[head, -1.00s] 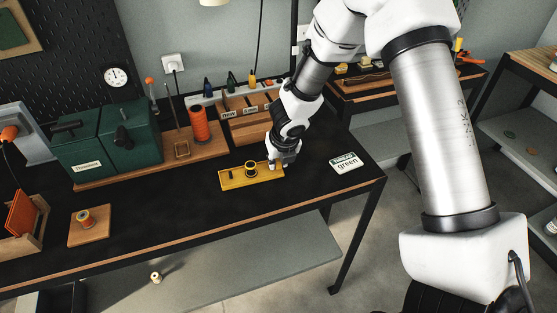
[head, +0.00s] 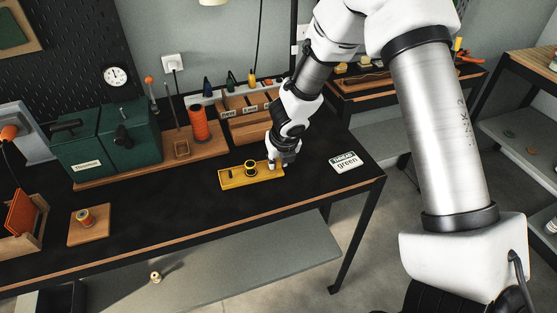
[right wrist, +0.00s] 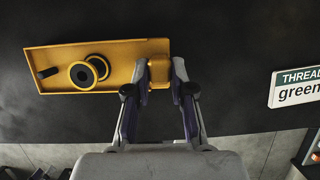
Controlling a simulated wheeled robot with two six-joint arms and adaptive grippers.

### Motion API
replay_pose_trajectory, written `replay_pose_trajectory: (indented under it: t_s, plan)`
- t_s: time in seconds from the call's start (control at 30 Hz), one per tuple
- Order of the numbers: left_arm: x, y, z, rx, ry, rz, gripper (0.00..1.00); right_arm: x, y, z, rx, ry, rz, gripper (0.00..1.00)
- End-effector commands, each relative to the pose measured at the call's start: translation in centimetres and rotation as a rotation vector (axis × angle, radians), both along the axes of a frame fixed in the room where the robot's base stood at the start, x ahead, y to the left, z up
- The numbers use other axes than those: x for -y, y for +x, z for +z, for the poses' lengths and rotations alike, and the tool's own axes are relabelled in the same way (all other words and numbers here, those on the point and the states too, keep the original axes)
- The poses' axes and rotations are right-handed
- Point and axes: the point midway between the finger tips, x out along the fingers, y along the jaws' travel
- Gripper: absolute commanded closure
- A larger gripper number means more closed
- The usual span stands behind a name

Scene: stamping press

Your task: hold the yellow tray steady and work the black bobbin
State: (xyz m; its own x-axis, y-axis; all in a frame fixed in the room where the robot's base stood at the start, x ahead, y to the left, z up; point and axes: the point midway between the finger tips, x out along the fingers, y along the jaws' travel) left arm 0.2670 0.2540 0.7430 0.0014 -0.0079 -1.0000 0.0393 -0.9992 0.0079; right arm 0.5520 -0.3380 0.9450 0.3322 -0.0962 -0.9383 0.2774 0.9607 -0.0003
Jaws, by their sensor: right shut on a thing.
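The yellow tray (head: 270,176) lies on the black bench top; it also shows in the right wrist view (right wrist: 130,52). In the right wrist view the bobbin (right wrist: 92,70) sits left of the tray's centre, and a short black peg (right wrist: 48,72) is near the left end. My right gripper (head: 277,163) is at the tray's right end. In the right wrist view its fingers (right wrist: 158,76) are shut on the tray's end block, apart from the bobbin. My left gripper is not in view.
A sign reading "green" (head: 347,162) lies right of the tray. A green machine (head: 128,130) and an orange spool (head: 200,124) stand behind to the left. A small spool (head: 86,218) is on a wooden board at left. The bench in front of the tray is clear.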

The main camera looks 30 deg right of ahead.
Motion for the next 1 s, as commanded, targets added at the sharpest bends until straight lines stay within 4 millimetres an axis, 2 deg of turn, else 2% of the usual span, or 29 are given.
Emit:
replay_pose_trajectory:
  t_s: [0.47, 0.5, 0.53, 0.57, 0.87, 1.0]
  plan:
    - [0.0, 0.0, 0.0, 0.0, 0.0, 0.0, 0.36, 0.0, -0.2, -0.3, -0.005, 0.0, 0.0, 1.0]
    - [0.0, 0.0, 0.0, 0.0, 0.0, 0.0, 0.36, 0.0, -0.2, -0.3, -0.005, 0.0, 0.0, 0.63]
    - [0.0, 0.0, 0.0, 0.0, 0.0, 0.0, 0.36, 0.0, -0.2, -0.3, -0.005, 0.0, 0.0, 0.52]
    - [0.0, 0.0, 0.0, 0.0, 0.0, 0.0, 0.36, 0.0, -0.2, -0.2, -0.005, 0.001, 0.0, 0.48]
    - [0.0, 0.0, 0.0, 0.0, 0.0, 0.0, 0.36, 0.0, -0.1, 0.0, -0.002, 0.001, -0.001, 0.48]
    - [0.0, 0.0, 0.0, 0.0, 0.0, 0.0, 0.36, -0.1, -0.5, 1.6, 0.001, 0.0, -0.002, 0.48]
